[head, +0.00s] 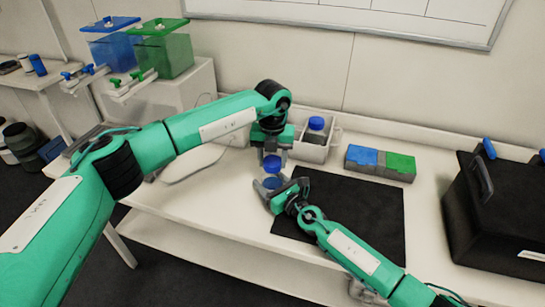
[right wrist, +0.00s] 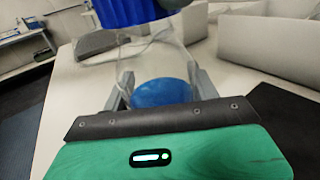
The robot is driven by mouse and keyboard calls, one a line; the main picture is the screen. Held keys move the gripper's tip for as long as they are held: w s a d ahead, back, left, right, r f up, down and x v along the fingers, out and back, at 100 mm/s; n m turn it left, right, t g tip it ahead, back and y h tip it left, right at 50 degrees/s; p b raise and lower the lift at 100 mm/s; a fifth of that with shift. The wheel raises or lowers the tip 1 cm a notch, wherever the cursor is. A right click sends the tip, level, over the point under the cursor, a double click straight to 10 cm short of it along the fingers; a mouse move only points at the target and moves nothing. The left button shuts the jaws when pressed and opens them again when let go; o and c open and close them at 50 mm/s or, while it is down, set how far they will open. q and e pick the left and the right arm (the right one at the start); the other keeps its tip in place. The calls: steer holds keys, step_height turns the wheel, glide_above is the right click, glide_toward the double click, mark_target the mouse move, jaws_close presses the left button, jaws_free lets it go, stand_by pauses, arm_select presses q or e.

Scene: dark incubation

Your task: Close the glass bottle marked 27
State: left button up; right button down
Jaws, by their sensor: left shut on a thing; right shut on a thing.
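A clear glass bottle (right wrist: 165,62) with blue contents (right wrist: 162,93) stands between the fingers of my right gripper (right wrist: 165,88), which is shut on it. In the head view the bottle (head: 272,176) is near the mat's left edge, partly hidden by my right gripper (head: 272,190). A blue cap (head: 272,162) is in my left gripper (head: 272,152), which is shut on it from above. The ribbed cap (right wrist: 105,12) also shows at the top of the right wrist view, over the bottle. I cannot tell whether cap and neck touch. No number is readable.
A white rack (head: 314,152) behind holds a blue-capped bottle (head: 316,124). Blue (head: 362,157) and green (head: 398,165) boxes stand behind the dark mat (head: 350,215). A black case (head: 490,215) stands at the right. The mat's middle is clear apart from my right arm.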

arm_select(q)
steer(key=m, duration=0.5)
steer(key=shift+m, duration=0.3)
steer(key=m, duration=2.6)
steer(key=shift+m, duration=0.3)
steer(key=m, duration=0.4)
steer(key=shift+m, duration=0.3)
steer(key=m, duration=0.5)
steer(key=shift+w, duration=0.1)
